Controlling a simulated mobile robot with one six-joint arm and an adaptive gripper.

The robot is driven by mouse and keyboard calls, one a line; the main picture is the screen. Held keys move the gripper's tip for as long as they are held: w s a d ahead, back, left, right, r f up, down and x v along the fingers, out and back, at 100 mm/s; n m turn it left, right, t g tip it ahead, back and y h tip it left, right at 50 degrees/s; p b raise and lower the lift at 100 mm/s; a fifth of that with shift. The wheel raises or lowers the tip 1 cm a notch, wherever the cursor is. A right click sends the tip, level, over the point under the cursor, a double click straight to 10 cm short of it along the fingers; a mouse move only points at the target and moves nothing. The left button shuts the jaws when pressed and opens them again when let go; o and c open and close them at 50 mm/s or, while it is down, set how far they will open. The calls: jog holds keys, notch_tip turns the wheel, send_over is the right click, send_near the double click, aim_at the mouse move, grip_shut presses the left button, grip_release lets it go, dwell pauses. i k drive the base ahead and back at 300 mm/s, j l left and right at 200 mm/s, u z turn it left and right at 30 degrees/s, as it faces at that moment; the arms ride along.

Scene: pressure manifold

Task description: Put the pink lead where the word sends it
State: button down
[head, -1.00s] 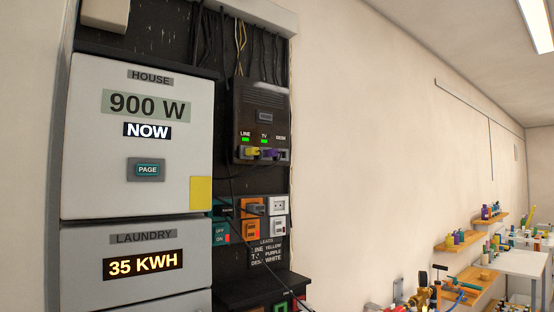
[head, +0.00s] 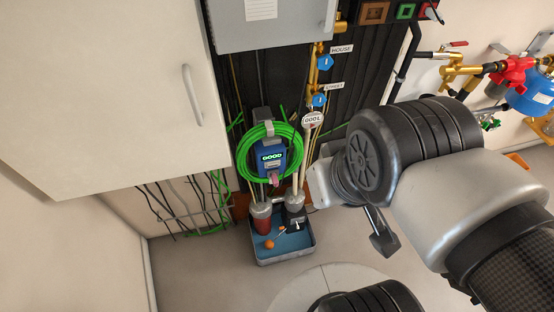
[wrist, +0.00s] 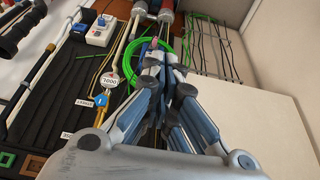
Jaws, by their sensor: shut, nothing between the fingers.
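A small pink piece (head: 273,181), perhaps the pink lead's plug, shows at the foot of a blue box (head: 270,158) in the head view. The box's lit screen reads GOOD. A coil of green cable (head: 243,160) hangs around the box. In the wrist view my gripper (wrist: 160,58) is shut and empty, with its fingers in front of the green coil (wrist: 186,48). How far my gripper stands from the coil is hard to tell. In the head view my arm comes in from the right.
Brass pipes with blue tags (head: 318,100) and a white dial (head: 312,120) stand right of the coil. A white cabinet (head: 110,90) juts out at left.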

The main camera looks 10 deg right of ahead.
aim_at(275, 179)
jog(key=i+l, duration=0.1)
jog(key=l, duration=0.35)
jog(key=i+l, duration=0.1)
jog(key=l, duration=0.35)
jog(key=i+l, duration=0.1)
jog(key=l, duration=0.4)
jog(key=i+l, duration=0.1)
jog(key=l, duration=0.35)
jog(key=u, duration=1.25)
jog(key=i+l, duration=0.4)
